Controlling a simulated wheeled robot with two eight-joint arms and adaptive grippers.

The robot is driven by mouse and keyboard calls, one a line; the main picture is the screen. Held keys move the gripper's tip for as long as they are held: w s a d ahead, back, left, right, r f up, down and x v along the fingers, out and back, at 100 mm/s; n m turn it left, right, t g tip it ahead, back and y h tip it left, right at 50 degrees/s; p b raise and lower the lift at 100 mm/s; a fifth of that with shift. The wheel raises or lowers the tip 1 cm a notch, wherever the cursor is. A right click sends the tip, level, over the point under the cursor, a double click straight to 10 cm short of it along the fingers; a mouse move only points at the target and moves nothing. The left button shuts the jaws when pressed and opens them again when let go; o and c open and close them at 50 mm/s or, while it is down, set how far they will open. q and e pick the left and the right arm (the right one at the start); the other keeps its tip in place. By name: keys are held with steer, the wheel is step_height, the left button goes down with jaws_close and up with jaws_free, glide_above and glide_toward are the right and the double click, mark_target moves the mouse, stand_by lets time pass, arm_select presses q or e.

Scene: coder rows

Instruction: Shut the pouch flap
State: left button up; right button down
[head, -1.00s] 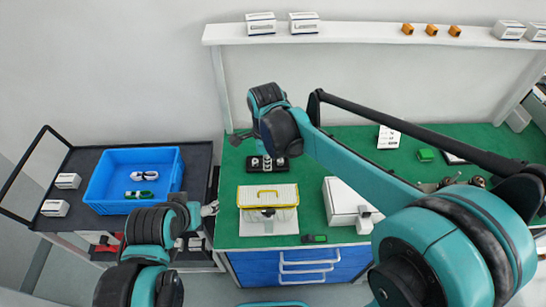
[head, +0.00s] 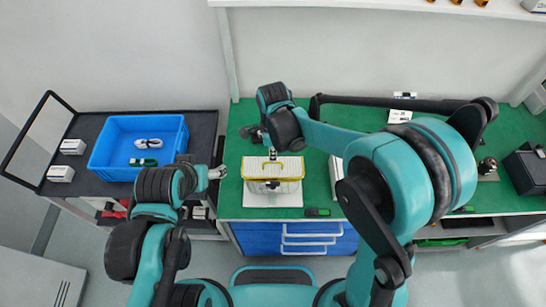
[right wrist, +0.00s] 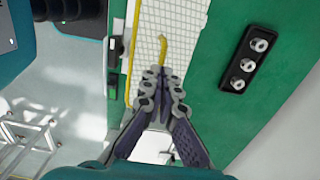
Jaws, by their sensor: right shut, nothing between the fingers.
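The pouch (head: 289,187), white gridded with yellow edging, sits on a white sheet (head: 272,200) near the green bench's front edge. In the right wrist view its gridded panel (right wrist: 184,22) has a yellow strip along one side and a yellow loop (right wrist: 161,50) near my fingertips. How far the flap is folded, I cannot tell. My right gripper (right wrist: 161,84) is shut and empty, its tips over the panel beside the loop; contact is unclear. It is small in the head view (head: 272,154). My left gripper (head: 217,172) is left of the pouch, away from it; its fingers are too small to read.
A black block with silver round sockets (right wrist: 248,59) lies beside the pouch. A small dark item (head: 317,212) lies at the bench's front edge. A blue bin (head: 113,128) stands on the left cart. My right arm hides part of the bench.

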mark_target(273, 170)
steer(key=shift+f, duration=0.6)
steer(key=shift+s+f+t+b, duration=0.6)
steer(key=shift+s+b, duration=0.05)
steer(key=shift+b, duration=0.1)
steer(key=shift+s+f, duration=0.1)
steer(key=shift+s, duration=0.25)
steer(key=shift+w, duration=0.2)
